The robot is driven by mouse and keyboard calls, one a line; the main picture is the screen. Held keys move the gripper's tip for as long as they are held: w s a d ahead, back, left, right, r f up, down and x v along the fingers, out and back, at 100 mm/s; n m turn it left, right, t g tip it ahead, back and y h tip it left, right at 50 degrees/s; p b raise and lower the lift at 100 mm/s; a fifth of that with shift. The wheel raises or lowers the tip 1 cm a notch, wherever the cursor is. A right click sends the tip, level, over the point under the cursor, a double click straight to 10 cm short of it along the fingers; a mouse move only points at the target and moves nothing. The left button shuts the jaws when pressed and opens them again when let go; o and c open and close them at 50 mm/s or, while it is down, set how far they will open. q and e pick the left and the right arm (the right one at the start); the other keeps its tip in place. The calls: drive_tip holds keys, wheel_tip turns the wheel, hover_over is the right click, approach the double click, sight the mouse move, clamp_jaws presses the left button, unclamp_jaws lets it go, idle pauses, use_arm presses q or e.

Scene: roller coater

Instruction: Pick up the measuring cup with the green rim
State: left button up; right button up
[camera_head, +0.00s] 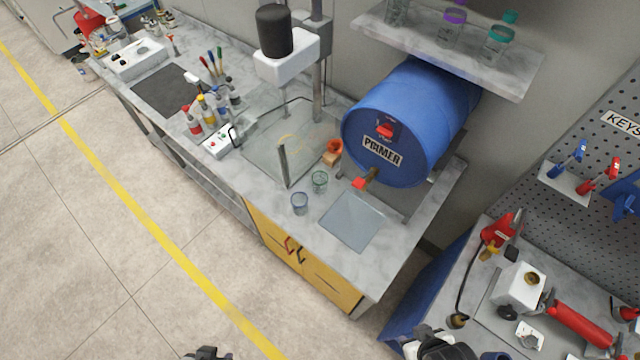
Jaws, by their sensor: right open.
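The measuring cup with the green rim (320,181) is a small clear cup standing upright on the grey counter, in front of the blue drum. A similar clear cup with a blue rim (299,204) stands close by, to its lower left. My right gripper (432,340) is open at the bottom edge, far below and to the right of the cups. My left gripper (208,353) barely shows at the bottom edge, left of the cabinet; its jaws cannot be made out. Neither gripper is near the cups.
A blue primer drum (400,115) with a red-handled tap lies behind the cups. A glassy square plate (351,221) lies to their right. A clear-walled box (283,150) stands to their left. A shelf (500,75) with lidded jars hangs above. The floor in front is clear.

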use_arm(q)
drive_tip(key=o, duration=0.9)
